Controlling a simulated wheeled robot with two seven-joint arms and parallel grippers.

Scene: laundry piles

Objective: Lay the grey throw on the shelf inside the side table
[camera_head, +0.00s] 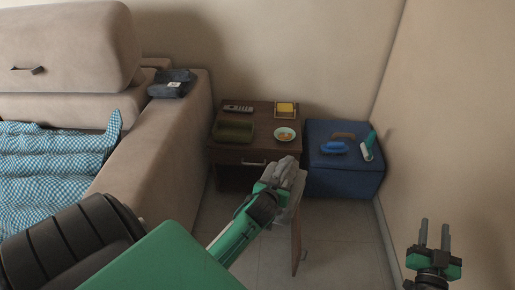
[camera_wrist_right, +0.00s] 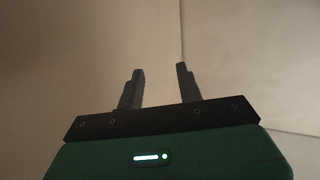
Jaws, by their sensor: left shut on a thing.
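The grey throw (camera_head: 291,173) is a small folded bundle in front of the brown side table (camera_head: 228,153). My left gripper (camera_head: 277,183) is shut on it and holds it above the floor. The table has a drawer front with a pale handle. Its lower part and the shelf inside are mostly hidden by shadow, my left arm and the throw. A thin brown upright panel (camera_head: 296,238), perhaps the table's open door, stands below the throw. My right gripper (camera_head: 434,234) is open and empty at the lower right; it also shows in the right wrist view (camera_wrist_right: 160,82), facing bare wall.
A remote (camera_head: 238,108), a green tray (camera_head: 234,131), a bowl (camera_head: 285,134) and a yellow item (camera_head: 285,108) lie on the tabletop. A blue box (camera_head: 345,180) with brushes and a roller stands to the right. A beige sofa (camera_head: 165,150) stands left, walls behind and right.

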